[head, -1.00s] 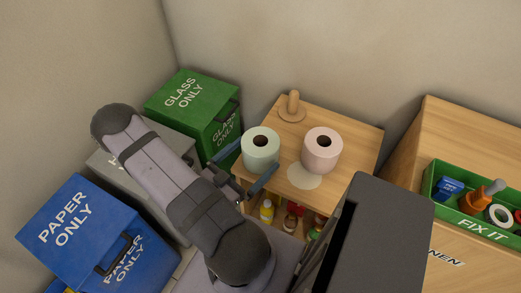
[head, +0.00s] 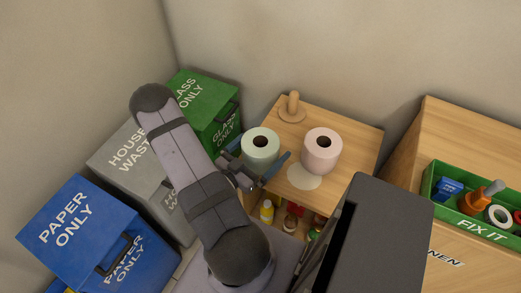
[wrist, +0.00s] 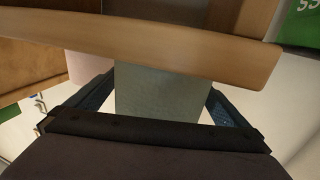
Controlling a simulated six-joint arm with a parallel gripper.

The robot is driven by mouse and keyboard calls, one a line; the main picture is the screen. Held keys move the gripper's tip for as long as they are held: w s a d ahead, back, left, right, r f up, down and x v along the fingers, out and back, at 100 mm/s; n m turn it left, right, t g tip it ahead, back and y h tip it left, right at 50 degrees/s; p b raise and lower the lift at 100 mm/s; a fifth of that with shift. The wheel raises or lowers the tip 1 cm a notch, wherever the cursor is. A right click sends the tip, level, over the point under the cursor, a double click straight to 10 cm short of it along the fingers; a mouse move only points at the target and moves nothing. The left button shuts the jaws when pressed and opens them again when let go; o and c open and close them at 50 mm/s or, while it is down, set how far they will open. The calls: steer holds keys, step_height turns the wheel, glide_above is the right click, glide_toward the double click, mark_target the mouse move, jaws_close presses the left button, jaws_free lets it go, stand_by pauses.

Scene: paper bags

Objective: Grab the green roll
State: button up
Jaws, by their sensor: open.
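The pale green roll (head: 260,150) stands upright on the wooden shelf top (head: 348,160), its hole facing up. My gripper (head: 254,158) is open at the roll's near side, with one finger to its left and one to its right. In the wrist view the green roll (wrist: 160,95) fills the gap between the open fingers (wrist: 160,103). I cannot tell whether either finger touches it. The pink roll (head: 322,152) stands close to the right, and a little of it shows in the wrist view (wrist: 88,64).
A wooden peg holder (head: 292,108) stands behind the rolls, and a pale round patch (head: 304,176) lies in front of the pink one. Bottles (head: 267,210) sit on the shelf below. A green bin (head: 210,110) stands left; a green toolbox (head: 470,207) is far right.

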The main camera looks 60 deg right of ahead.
steer(key=shift+x, duration=1)
steer(key=c, duration=1)
steer(key=shift+r, duration=0.15)
